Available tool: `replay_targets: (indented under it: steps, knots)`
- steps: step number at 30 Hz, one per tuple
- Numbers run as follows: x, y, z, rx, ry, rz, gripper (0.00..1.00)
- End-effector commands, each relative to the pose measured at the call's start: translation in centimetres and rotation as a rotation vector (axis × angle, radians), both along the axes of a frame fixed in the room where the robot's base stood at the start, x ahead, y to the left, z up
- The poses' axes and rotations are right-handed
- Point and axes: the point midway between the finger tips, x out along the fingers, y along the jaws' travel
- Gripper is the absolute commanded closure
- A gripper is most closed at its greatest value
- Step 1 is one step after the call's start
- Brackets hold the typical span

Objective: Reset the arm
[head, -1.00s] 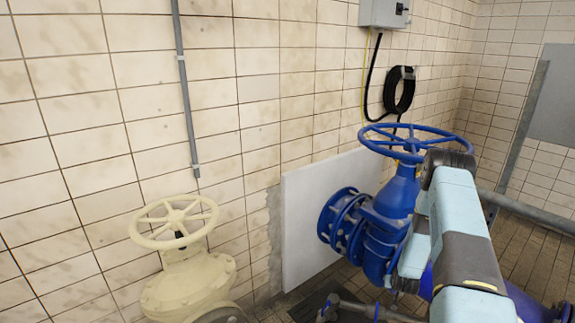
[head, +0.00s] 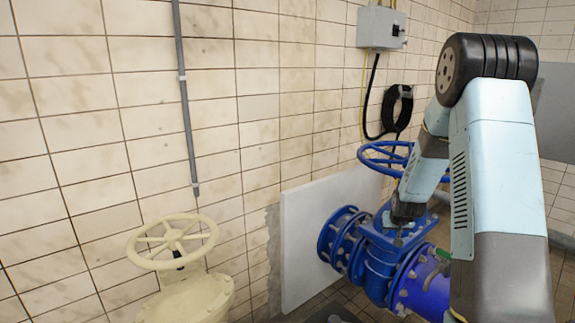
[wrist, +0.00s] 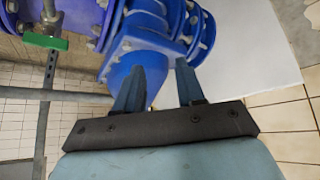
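My arm (head: 490,130) rises at the right of the head view, bends at a high elbow and comes down in front of the blue valve (head: 375,265). In the wrist view my gripper (wrist: 157,78) has its two blue fingers apart, with nothing held between them. The blue flanged pipework (wrist: 145,40) lies beyond the fingertips; whether they touch it I cannot tell. In the head view the fingers are not clearly visible at the arm's dark lower end (head: 408,210).
The blue handwheel (head: 375,160) is partly behind my arm. A cream valve wheel (head: 172,242) stands at the lower left. A white panel (head: 310,225) leans on the tiled wall. A grey box (head: 382,27) and cable coil (head: 397,108) hang above. A green lever (wrist: 45,41) shows in the wrist view.

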Motion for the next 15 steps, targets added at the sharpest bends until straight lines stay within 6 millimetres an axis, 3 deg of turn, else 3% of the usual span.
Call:
replay_targets:
  steps: [3, 15]
  knots:
    - [-1.4, 1.2, 4.1, -0.002, 0.002, 0.010, 0.62]
    - [-8.4, 5.1, 15.2, 0.000, 0.029, 0.040, 0.62]
